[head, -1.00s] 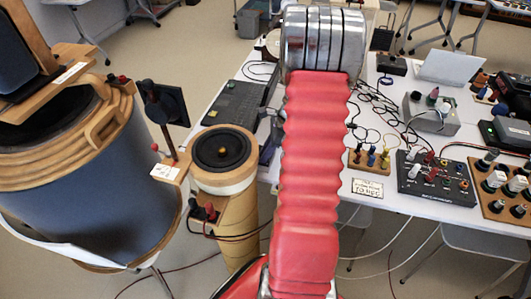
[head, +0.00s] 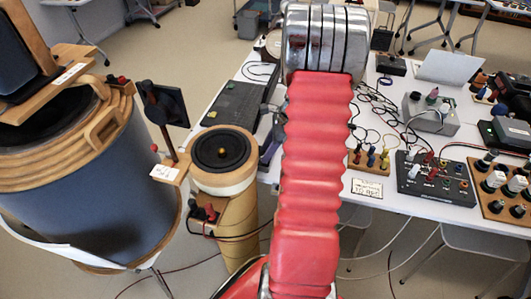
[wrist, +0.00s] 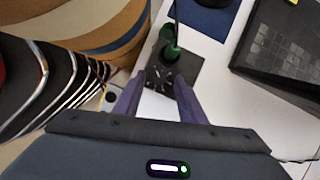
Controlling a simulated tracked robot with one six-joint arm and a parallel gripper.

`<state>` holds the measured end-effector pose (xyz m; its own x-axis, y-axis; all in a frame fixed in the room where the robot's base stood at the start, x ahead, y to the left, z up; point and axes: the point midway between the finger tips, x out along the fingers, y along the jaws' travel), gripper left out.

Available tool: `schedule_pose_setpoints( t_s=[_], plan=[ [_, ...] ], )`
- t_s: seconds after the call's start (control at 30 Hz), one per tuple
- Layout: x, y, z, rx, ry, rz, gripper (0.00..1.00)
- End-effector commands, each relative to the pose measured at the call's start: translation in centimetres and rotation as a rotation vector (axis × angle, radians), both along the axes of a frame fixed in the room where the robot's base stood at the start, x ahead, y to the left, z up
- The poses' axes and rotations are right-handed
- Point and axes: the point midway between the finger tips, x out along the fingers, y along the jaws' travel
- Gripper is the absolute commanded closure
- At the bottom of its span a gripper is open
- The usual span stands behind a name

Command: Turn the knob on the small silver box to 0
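A small silver-grey box (head: 432,116) with knobs on top stands on the white table, right of my arm in the head view. In the wrist view, my gripper (wrist: 159,80) is open, its two purple fingers apart. Just beyond the fingertips is a small dark grey box face (wrist: 178,76) with dial-like marks and a green-based knob or plug (wrist: 170,52). I cannot tell whether this is the silver box. Nothing is clearly held between the fingers.
A black keyboard-like device (wrist: 286,45) lies right of the fingers. A wood-banded cylinder (wrist: 98,28) stands close on the left. The white table (head: 402,204) carries several cables, a black terminal box (head: 434,182) and a small sign (head: 367,188).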

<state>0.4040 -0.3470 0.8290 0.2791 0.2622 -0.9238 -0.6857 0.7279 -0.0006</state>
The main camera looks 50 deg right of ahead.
Motion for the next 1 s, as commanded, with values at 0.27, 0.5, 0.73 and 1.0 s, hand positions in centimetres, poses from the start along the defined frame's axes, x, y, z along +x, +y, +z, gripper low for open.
schedule_pose_setpoints(
  t_s=[0.27,0.5,0.73,1.0],
  plan=[
    [-1.3,-1.3,4.4,-0.004,-0.002,-0.001,0.63],
    [-2.5,-2.4,8.2,-0.004,-0.001,0.0,0.63],
    [-3.2,-3.1,10.7,-0.001,0.0,0.0,0.63],
    [-3.4,-3.2,11.2,0.0,0.001,0.0,0.63]
  ],
)
